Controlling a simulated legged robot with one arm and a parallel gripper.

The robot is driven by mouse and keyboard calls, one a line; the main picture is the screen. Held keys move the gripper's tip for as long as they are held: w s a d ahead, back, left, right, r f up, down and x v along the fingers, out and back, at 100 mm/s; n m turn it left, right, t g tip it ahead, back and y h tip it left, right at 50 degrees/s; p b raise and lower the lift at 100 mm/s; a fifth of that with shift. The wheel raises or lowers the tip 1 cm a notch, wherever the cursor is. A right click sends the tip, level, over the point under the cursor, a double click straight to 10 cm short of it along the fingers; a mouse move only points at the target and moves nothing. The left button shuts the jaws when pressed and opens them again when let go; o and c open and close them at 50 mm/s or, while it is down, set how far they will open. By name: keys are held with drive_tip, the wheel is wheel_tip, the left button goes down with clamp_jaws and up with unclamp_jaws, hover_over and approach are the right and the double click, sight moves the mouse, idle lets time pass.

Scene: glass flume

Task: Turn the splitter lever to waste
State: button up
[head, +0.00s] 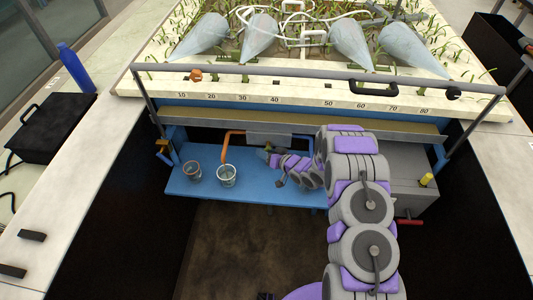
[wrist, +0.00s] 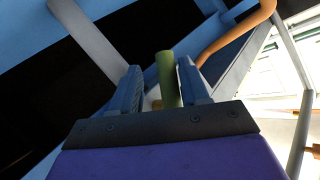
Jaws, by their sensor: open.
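The green lever handle (wrist: 167,78) stands between the two fingers of my gripper (wrist: 160,84) in the wrist view. The fingers are apart, one on each side of it. I cannot tell whether either finger touches it. In the head view my gripper (head: 270,156) is low over the blue shelf, just below a grey box. The lever is mostly hidden there by my gripper. The orange pipe (head: 223,147) bends down beside it on the left; it also shows in the wrist view (wrist: 230,36). The lever's pointed setting cannot be read.
Two small cups, left (head: 194,173) and right (head: 227,177), stand on the blue shelf (head: 290,194) left of my gripper. A grey box (head: 405,170) with a yellow knob (head: 427,180) and red handle (head: 410,222) is at the right. A grey rail (head: 300,72) runs above.

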drive_tip(key=shift+a+f, duration=0.1)
drive_tip(key=shift+a, duration=1.1)
drive_tip(key=shift+c, duration=1.4)
drive_tip(key=shift+d, duration=0.75)
clamp_jaws()
drive_tip(key=shift+a, duration=0.15)
